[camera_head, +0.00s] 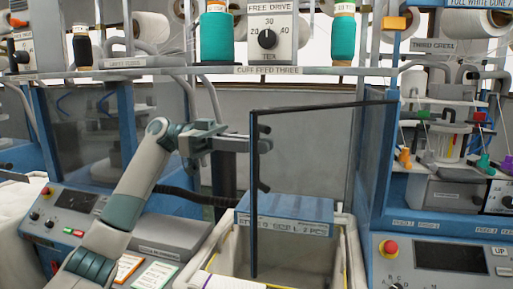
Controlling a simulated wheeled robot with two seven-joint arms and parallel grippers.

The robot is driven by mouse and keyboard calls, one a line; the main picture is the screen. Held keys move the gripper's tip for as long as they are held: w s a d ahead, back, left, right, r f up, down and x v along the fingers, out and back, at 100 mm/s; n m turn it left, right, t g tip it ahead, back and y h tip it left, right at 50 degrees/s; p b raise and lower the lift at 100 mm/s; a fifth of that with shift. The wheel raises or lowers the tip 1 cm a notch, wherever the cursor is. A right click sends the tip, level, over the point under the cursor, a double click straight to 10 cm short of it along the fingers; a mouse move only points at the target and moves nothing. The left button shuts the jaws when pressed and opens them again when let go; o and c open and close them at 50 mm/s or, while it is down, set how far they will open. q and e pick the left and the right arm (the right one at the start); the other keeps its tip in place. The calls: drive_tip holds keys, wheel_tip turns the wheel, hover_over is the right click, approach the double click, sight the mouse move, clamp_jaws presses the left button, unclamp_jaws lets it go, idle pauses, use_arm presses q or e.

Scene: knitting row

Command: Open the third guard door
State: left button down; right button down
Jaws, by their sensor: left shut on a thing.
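The guard door (254,215) is a clear panel with a thin black frame, in the middle of the head view. It stands swung out at an angle, its free upright edge toward me and its far side at the blue machine post on the right. A dark handle (264,187) shows beside the free edge. My left gripper (262,144) is shut at the handle, level with the door's upper part. The fingertips are partly hidden behind the black frame. My right gripper is out of view.
A blue-topped bin (285,207) stands below and behind the door. Control panels (440,258) flank the opening at left and right. A rail labelled "Cuff feed three" (268,70) crosses above, with yarn cones and a dial (268,39). Another clear guard (80,130) stands at left.

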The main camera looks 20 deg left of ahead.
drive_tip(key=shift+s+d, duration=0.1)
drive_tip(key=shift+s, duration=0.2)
use_arm(q)
drive_tip(key=c, duration=1.8)
unclamp_jaws()
drive_tip(key=shift+w+d, duration=0.1)
drive_tip(key=shift+o, duration=0.2)
drive_tip(key=shift+a, duration=0.2)
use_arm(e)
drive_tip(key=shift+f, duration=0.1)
